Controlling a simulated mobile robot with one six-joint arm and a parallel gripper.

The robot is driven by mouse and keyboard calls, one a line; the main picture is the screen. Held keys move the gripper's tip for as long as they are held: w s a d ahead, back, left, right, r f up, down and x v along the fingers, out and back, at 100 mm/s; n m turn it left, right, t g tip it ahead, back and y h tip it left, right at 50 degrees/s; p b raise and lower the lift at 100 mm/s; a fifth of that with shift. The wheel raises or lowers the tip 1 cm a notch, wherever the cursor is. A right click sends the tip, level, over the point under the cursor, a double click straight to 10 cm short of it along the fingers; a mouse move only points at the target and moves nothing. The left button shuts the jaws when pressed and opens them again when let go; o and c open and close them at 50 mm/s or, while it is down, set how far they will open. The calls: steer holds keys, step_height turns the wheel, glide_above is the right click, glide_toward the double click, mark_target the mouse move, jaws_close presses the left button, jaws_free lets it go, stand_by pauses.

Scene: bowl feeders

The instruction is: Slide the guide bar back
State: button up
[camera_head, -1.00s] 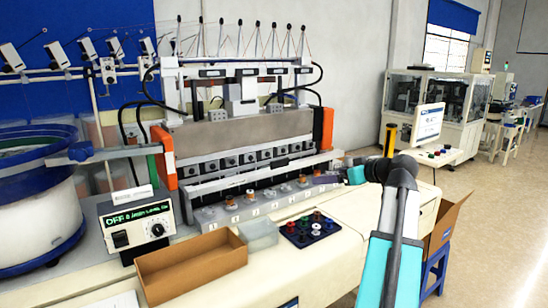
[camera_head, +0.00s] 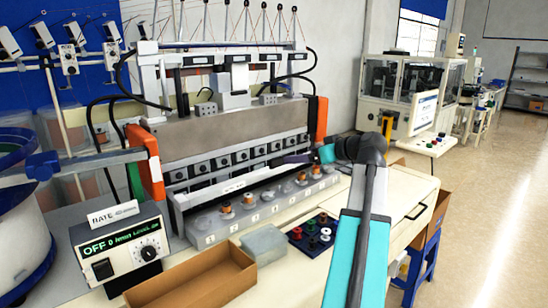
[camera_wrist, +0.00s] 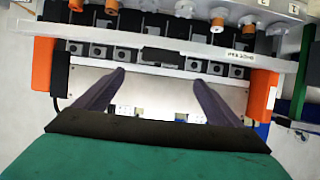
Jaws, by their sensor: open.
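The guide bar (camera_head: 262,178) is a long pale bar with a small printed label. It runs across the front of the machine, between the row of dark square blocks and the row of spool pegs. My gripper (camera_head: 288,158) is over the right part of the machine front, near the bar, partly hidden by my own arm. In the wrist view the bar (camera_wrist: 150,40) crosses the upper part of the picture. My gripper's fingers (camera_wrist: 158,78) are apart with nothing between them, and their tips appear just below the blocks. I cannot tell whether they touch anything.
Spools stand on a grey block (camera_head: 206,240) in front of the bar. Orange end plates (camera_head: 146,162) flank the machine. A control box (camera_head: 122,245), an open cardboard tray (camera_head: 195,285) and a dark spool tray (camera_head: 312,240) stand in front. The right tabletop is clear.

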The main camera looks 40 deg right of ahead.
mark_target(280, 158)
steer(key=shift+w, duration=0.15)
steer(key=p+x, duration=0.3)
steer(key=x, duration=1)
steer(key=shift+w+f+p, duration=0.1)
steer(key=shift+w+p, duration=0.2)
steer(key=shift+p, duration=0.05)
steer(key=shift+c, duration=0.3)
steer(key=c, duration=1.4)
steer(key=shift+d, duration=0.1)
steer(key=shift+c, duration=0.3)
